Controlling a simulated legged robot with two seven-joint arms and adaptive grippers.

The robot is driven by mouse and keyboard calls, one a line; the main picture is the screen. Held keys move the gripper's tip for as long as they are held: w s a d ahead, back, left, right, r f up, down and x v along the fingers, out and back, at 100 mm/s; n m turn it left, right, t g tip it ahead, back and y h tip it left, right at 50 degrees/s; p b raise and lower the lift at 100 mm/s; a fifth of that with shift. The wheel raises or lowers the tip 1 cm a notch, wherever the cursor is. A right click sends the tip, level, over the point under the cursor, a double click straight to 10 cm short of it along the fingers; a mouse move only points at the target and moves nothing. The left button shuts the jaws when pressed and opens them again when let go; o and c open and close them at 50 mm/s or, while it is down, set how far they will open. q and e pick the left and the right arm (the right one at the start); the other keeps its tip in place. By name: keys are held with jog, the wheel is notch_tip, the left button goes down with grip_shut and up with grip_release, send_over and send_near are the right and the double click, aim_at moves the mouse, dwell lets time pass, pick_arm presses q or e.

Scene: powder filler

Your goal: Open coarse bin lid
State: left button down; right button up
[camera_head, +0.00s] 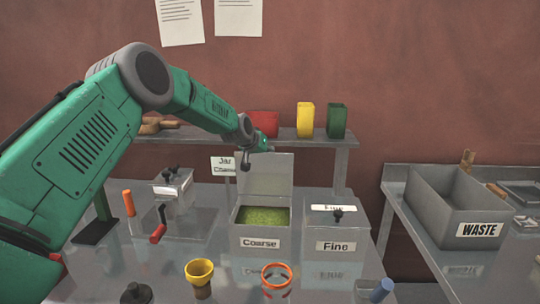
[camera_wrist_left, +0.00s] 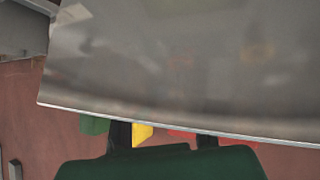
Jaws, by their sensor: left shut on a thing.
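The coarse bin (camera_head: 261,242) is a grey metal box labelled "Coarse" on the middle of the table, with green granules (camera_head: 263,216) showing inside. Its lid (camera_head: 266,172) stands raised, about upright, at the back of the bin. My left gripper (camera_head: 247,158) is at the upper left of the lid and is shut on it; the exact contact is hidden. In the left wrist view the lid (camera_wrist_left: 180,70) fills the upper part as a shiny grey sheet, and the dark fingers (camera_wrist_left: 160,138) partly show below its edge. My right gripper is out of view.
The closed fine bin (camera_head: 336,246) stands right of the coarse bin. A yellow cup (camera_head: 199,272) and an orange-rimmed jar (camera_head: 277,280) stand in front. A small metal box (camera_head: 173,185) is at left. A waste bin (camera_head: 440,205) is on the right table.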

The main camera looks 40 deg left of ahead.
pick_arm(q)
jog(key=shift+f, duration=0.15)
jog(key=shift+a, duration=0.1)
jog(key=shift+s+a+f, duration=0.1)
jog(key=shift+a+f, duration=0.05)
dwell(0.4)
